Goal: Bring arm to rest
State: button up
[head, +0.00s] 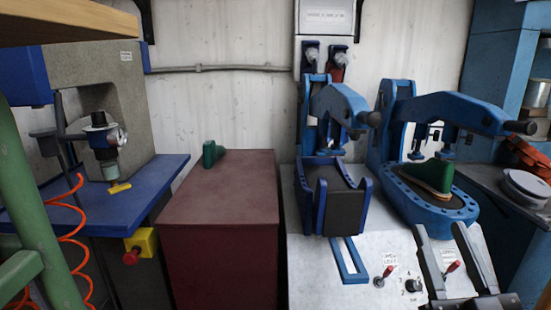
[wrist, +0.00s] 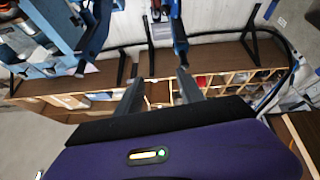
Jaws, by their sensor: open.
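My gripper (head: 438,227) is at the lower right of the head view, in front of the press bench. Its two dark fingers point up and stand apart with nothing between them. In the wrist view my gripper (wrist: 158,77) also shows open and empty, above my purple wrist housing. Beyond the fingers there is a brown shelf unit (wrist: 218,52) with cubbyholes. The rest of my arm is mostly out of view.
A blue press with a padded bed (head: 430,207) holds a green last (head: 436,172) with a tan sole. An empty press (head: 334,200) stands left of it. Another green last (head: 209,153) sits on the maroon cabinet (head: 222,195).

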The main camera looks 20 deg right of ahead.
jog(key=s+a+f+n+g+y, duration=0.1)
jog(key=s+a+f+g+y, duration=0.15)
jog(key=s+a+f, duration=0.45)
jog(key=s+a+f+g+y, duration=0.2)
jog(key=s+f+g, duration=0.1)
jog(key=s+f, duration=0.7)
jog(key=s+a+f+n+g+y, duration=0.1)
jog(key=s+a+f+g+y, duration=0.1)
jog(key=s+a+f, duration=0.5)
notch_tip(320, 180, up, 16)
jog(key=s+d+p, duration=0.1)
jog(key=d+p, duration=0.1)
jog(key=p, duration=1.6)
jog(key=shift+s+d+f, duration=0.2)
jog(key=shift+s+d, duration=0.1)
jog(key=shift+s, duration=0.05)
jog(key=shift+f+g, duration=0.1)
jog(key=shift+g, duration=0.15)
jog(key=shift+c, duration=1)
